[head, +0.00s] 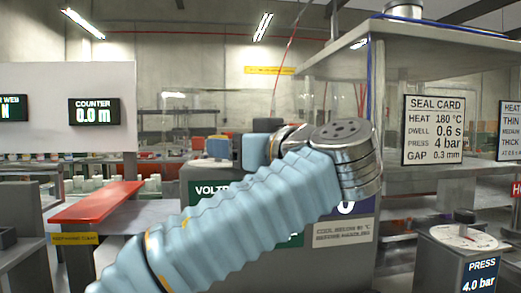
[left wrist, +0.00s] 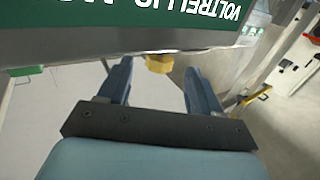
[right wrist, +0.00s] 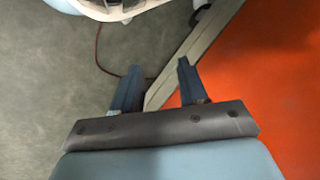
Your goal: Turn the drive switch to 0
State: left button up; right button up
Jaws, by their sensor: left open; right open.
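A grey machine cabinet (head: 200,185) stands in the middle of the head view, its green VOLTRELLIS sign and dark "0" panel (head: 346,207) partly hidden behind my left arm. No drive switch can be made out there. In the left wrist view the sign (left wrist: 185,12) shows upside down. A small yellow knob-like piece (left wrist: 159,63) sticks out at the cabinet's lower edge, between the open fingertips of my left gripper (left wrist: 159,68); whether they touch it, or it is the drive switch, I cannot tell. My right gripper (right wrist: 160,67) is open and empty.
A red-topped bench (head: 100,203) stands at the left. A pedestal with a round PRESS dial (head: 464,237) stands at the right, below the SEAL CARD sign (head: 434,130). In the right wrist view are grey floor (right wrist: 50,90) and an orange surface (right wrist: 265,75).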

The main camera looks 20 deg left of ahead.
pick_arm(q)
jog(key=b+v, duration=0.2)
jog(key=v, duration=0.6)
